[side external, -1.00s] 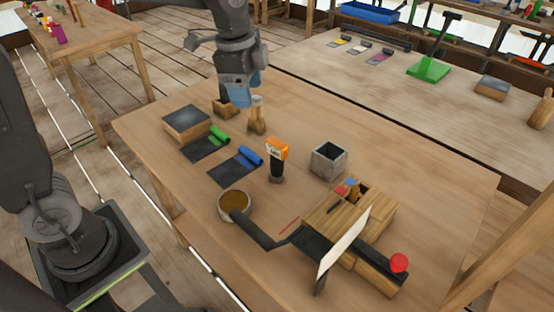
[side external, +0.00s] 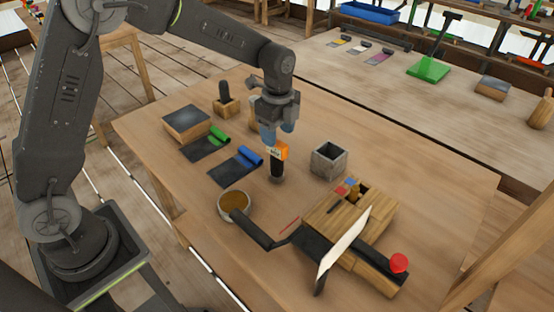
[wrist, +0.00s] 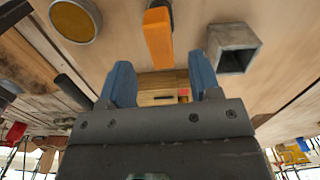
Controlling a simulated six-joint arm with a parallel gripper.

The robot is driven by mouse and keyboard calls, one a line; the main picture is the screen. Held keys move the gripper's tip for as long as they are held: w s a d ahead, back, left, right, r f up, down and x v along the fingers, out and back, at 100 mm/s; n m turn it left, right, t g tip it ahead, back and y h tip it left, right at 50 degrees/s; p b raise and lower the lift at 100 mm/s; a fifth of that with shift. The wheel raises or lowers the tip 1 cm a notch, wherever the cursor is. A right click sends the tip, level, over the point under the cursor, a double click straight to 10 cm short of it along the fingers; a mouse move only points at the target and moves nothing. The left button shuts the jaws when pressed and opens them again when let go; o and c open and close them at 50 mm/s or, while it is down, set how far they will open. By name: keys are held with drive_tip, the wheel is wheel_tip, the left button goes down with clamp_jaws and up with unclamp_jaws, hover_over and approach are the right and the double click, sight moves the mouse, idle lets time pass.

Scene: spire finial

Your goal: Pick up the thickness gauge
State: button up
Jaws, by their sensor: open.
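The thickness gauge (side external: 277,167) stands upright on the wooden table, with an orange head and a dark body. Its orange head also shows in the wrist view (wrist: 158,40), at the top middle, just beyond the gap between the fingers. My gripper (side external: 277,134) points down just above the gauge's head. Its two blue fingers (wrist: 162,78) are apart with nothing between them. In the side view the fingertips come close to the orange head; I cannot tell whether they touch it.
A grey square open box (side external: 328,160) stands to the right of the gauge. A round brown-filled dish (side external: 234,204) is in front, left. Blue (side external: 236,167) and green (side external: 205,143) rolls lie to the left. A wooden block holder (side external: 340,222) with a black-handled tool is at the front right.

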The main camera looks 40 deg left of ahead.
sight(277, 161)
drive_tip(key=shift+a+f, duration=0.15)
drive_tip(key=shift+f, duration=2.55)
drive_tip(key=shift+c, duration=0.2)
drive_tip(key=c, duration=0.9)
drive_tip(key=shift+r, duration=0.15)
